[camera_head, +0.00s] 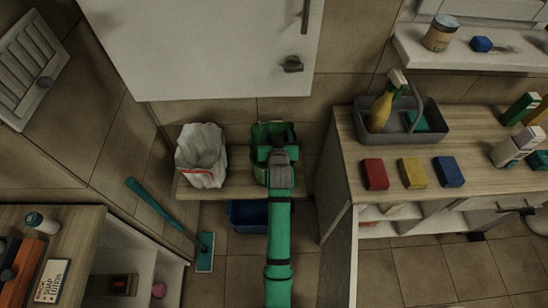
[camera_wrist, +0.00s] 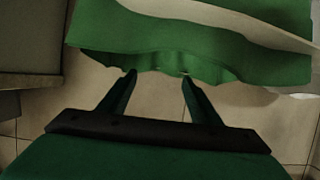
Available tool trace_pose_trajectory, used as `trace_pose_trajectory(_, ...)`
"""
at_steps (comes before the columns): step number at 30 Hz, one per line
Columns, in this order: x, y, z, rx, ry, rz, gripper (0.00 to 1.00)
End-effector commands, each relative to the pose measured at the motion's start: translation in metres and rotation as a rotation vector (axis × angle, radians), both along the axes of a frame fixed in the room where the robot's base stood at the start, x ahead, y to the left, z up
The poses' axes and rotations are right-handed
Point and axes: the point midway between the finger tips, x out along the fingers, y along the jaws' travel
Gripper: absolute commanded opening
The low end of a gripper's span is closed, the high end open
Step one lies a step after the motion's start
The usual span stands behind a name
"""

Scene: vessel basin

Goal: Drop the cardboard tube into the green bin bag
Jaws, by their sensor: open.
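The green bin bag (camera_head: 260,130) stands on a low wooden bench in the head view, partly hidden behind my gripper (camera_head: 275,153). In the wrist view the green bag (camera_wrist: 130,35) fills the top, with a wavy lower edge and a pale band across it. My gripper (camera_wrist: 158,80) is open, its two fingertips apart at the bag's edge with nothing between them. I cannot tell whether the fingertips touch the bag. I see no cardboard tube in either view, and the inside of the green bag is hidden.
A white bag (camera_head: 200,150) with a red trim stands left of the green one on the bench (camera_head: 225,187). A blue basin (camera_head: 247,214) is below. A teal mop (camera_head: 160,208) leans at left. A counter with sponges and a grey caddy (camera_head: 428,125) is at right.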

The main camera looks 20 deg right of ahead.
Motion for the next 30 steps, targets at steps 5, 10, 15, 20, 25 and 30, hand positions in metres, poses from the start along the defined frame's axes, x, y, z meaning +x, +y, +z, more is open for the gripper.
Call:
trace_pose_trajectory(5,-0.032,0.009,0.013,-0.002,0.001,0.001,0.58)
trace_pose_trajectory(10,-0.057,0.017,0.024,-0.001,0.000,0.000,0.58)
trace_pose_trajectory(15,-0.073,0.021,0.031,-0.001,0.001,0.001,0.58)
trace_pose_trajectory(20,-0.078,0.023,0.034,-0.001,0.000,0.000,0.58)
trace_pose_trajectory(25,-0.078,0.023,0.034,0.000,0.000,0.000,0.58)
trace_pose_trajectory(30,-0.078,0.023,0.034,0.000,0.000,0.000,0.58)
